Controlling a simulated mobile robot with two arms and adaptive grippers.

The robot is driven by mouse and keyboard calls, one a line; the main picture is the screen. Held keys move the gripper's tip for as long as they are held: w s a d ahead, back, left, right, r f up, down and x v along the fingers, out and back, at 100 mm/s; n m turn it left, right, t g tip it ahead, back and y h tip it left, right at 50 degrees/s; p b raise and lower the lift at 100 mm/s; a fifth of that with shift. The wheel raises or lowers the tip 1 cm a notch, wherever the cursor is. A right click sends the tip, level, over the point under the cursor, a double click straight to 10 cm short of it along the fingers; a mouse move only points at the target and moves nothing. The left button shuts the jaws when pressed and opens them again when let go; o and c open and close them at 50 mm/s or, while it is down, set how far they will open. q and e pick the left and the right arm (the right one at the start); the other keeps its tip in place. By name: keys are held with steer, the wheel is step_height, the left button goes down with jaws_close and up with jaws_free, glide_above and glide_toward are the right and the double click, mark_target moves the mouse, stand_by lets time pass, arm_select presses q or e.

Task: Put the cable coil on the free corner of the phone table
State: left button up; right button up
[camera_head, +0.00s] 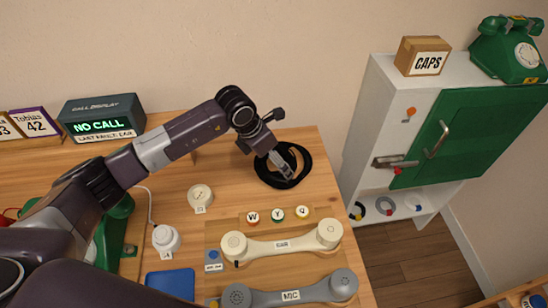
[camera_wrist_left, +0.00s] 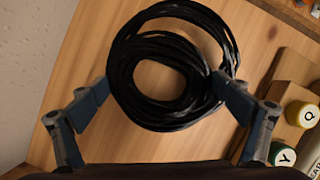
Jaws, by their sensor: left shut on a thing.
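The black cable coil (camera_head: 305,163) lies at the back right corner of the wooden phone table (camera_head: 228,188). In the left wrist view the coil (camera_wrist_left: 124,72) shows as several loose loops, between the fingers. My left gripper (camera_head: 286,172) reaches down over the coil and is shut on it, with the fingers spread wide at its two sides. The wrist view also shows the left gripper (camera_wrist_left: 160,90), its right fingertip overlapping the loops. Whether the coil touches the tabletop is hard to tell. My right gripper is not in view.
A cream handset (camera_head: 282,244) and a grey handset (camera_head: 290,290) lie in front of the coil, near the W, Y and Q caps (camera_head: 278,214). The call display (camera_head: 102,118) stands at the back left. A white cabinet (camera_head: 378,110) with a green door stands right.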

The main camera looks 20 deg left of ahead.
arm_select(q)
steer(key=o, duration=1.2)
steer(key=shift+f, duration=0.15)
steer(key=shift+c, duration=0.2)
steer(key=shift+a+r, duration=0.15)
steer(key=shift+r, duration=0.35)
steer(key=b+v, duration=0.2)
steer(key=v, duration=0.9)
steer(key=shift+s, duration=0.2)
